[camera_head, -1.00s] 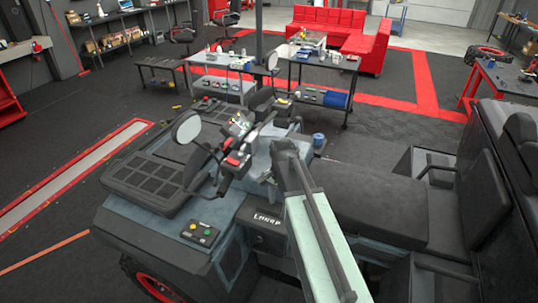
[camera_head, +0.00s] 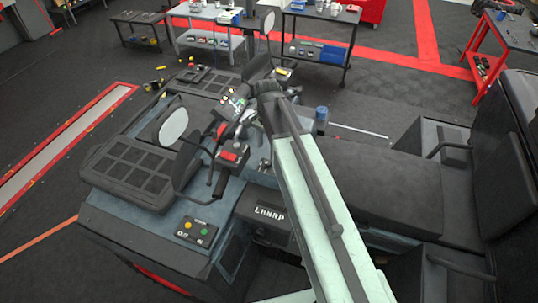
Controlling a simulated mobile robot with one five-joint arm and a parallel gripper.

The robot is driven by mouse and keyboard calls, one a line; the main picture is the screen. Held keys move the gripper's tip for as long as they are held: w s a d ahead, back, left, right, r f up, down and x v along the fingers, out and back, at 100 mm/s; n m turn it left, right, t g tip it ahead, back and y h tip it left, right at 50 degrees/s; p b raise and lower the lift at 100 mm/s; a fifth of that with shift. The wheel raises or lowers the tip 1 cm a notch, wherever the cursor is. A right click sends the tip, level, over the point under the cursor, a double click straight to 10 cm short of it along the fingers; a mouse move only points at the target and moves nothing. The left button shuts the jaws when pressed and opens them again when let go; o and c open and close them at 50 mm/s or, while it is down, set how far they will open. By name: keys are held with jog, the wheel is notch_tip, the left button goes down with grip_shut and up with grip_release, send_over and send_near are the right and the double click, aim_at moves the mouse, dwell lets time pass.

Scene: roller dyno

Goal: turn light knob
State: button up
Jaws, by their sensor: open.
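My pale green arm reaches up from the bottom over the middle of a grey-blue four-wheeled vehicle (camera_head: 230,205). Its dark far joint is near the handlebar. A small control panel with coloured buttons (camera_head: 234,101) sits at the middle of the handlebar. A red switch block (camera_head: 230,155) is on the near handlebar side. A winch box with a yellow and a green button (camera_head: 195,230) is on the near front body. I cannot tell which control is the light knob.
A round mirror (camera_head: 173,125) and the near handlebar grip (camera_head: 219,184) stick up left of my arm. The long black seat (camera_head: 385,180) lies to the right. Tool carts (camera_head: 318,50) stand behind.

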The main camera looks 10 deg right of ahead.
aim_at(268, 162)
notch_tip(268, 162, down, 8)
jog(key=b, duration=0.7)
jog(key=shift+r, duration=0.1)
jog(key=shift+r, duration=0.1)
